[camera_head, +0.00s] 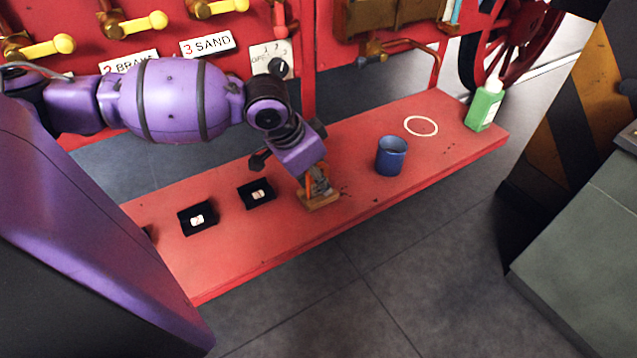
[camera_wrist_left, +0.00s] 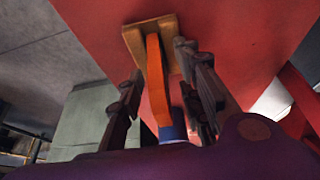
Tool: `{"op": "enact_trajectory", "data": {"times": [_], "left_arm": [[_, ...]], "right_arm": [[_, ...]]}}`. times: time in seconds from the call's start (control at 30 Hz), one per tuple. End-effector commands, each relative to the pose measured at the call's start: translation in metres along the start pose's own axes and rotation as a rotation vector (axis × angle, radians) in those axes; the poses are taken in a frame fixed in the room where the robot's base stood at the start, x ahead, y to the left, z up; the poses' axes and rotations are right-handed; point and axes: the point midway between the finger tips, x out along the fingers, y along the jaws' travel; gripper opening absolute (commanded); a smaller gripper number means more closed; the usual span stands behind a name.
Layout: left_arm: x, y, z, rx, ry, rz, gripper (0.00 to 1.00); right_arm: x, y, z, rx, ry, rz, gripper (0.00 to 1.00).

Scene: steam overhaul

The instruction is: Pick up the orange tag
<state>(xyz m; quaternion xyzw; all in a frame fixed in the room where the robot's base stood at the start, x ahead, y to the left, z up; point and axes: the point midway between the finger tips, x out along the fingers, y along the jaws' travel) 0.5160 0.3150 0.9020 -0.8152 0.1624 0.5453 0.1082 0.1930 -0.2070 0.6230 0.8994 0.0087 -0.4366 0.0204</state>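The orange tag (camera_wrist_left: 157,80) stands upright on a small wooden base (camera_wrist_left: 150,26). In the head view the tag (camera_head: 309,187) is mostly hidden by my left gripper, and the wooden base (camera_head: 321,202) sits near the front edge of the red shelf. My left gripper (camera_head: 318,184) reaches down over the tag. In the left wrist view the left gripper (camera_wrist_left: 161,68) is open, with its fingers on either side of the tag. A gap shows on the left; the right fingers are closer, and I cannot tell whether they touch it. My right gripper is not in view.
The red shelf (camera_head: 245,240) also holds a blue cup (camera_head: 391,156), a pale ring (camera_head: 421,126), a green bottle (camera_head: 485,104) and black holders with white numbered tags (camera_head: 197,219) (camera_head: 258,194). Levers with yellow handles (camera_head: 145,24) hang behind my arm. A grey-green block (camera_head: 585,240) stands at right.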

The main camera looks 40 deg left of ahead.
Motion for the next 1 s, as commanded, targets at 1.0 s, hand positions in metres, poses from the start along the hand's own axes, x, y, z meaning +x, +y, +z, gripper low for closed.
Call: {"op": "enact_trajectory", "data": {"times": [1.0], "left_arm": [[-0.018,-0.001,-0.008,0.002,0.004,-0.003,0.0]], "right_arm": [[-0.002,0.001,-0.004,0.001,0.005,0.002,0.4]]}}
